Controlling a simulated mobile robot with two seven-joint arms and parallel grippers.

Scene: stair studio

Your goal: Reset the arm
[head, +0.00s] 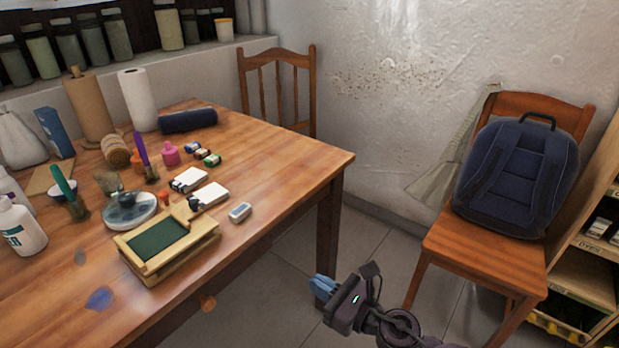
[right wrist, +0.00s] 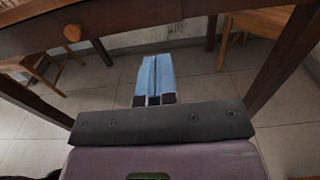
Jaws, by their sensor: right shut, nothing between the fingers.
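My right gripper (head: 324,288) is in the lower middle of the head view, in front of the wooden table's right end and below the level of its top. Its blue fingers are together and hold nothing. In the right wrist view the two blue fingers (right wrist: 155,78) lie side by side, with floor tiles and table legs beyond them. The right arm comes in from the bottom right. My left gripper is not in view.
The wooden table (head: 290,165) holds a wooden box with a green top (head: 158,240), brushes, bottles and paper rolls. A dark blue backpack (head: 515,180) sits on a wooden chair (head: 480,255) at right. Shelves (head: 590,270) stand at far right. Tiled floor lies between table and chair.

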